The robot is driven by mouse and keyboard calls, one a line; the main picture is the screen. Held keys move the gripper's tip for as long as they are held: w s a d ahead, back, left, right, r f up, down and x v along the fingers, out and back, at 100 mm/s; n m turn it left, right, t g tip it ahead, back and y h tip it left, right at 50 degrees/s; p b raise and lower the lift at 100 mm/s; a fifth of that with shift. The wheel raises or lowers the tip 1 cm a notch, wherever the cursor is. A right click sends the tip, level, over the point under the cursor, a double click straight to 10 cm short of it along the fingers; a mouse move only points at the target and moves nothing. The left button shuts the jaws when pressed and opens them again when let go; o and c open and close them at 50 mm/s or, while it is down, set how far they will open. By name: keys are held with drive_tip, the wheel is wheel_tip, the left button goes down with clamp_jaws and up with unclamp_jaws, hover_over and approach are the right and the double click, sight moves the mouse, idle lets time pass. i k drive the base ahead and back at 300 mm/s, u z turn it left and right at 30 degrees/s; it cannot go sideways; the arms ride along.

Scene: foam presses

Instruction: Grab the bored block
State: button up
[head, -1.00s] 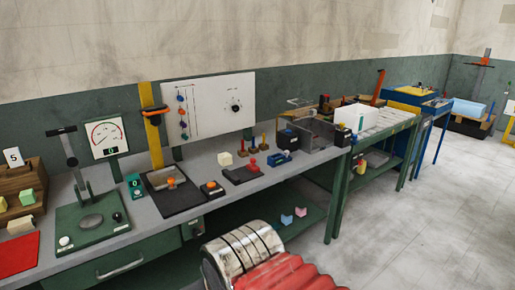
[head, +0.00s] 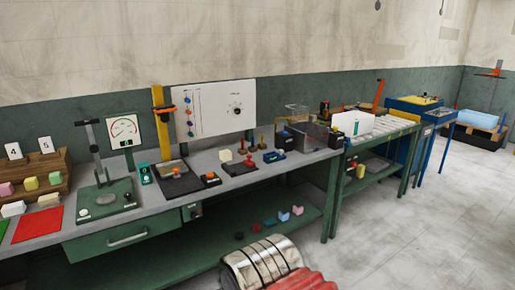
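No block in view shows a clear hole, so I cannot tell which one is bored. Pink (head: 6,188), yellow (head: 31,183) and green (head: 55,178) blocks sit on the wooden stepped rack at the far left. A white block (head: 13,209) lies in front of it. A cream block (head: 225,155) stands on the bench near the red-handled device. Small pink (head: 297,210) and blue (head: 284,216) blocks, with darker red ones beside them, lie on the lower shelf. My gripper is not in view; a silver and red ribbed part, apparently mine, shows at the bottom.
A second green bench (head: 385,130) stands to the right. The floor at right is clear.

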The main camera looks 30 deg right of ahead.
sight(225, 156)
drive_tip(key=k, duration=0.4)
drive_tip(key=z, duration=0.55)
drive_tip(key=i, duration=1)
drive_tip(key=z, duration=0.85)
drive_tip(key=i, duration=1.85)
drive_tip(key=u, duration=0.55)
drive_tip(key=i, duration=0.6)
drive_tip(key=u, duration=0.35)
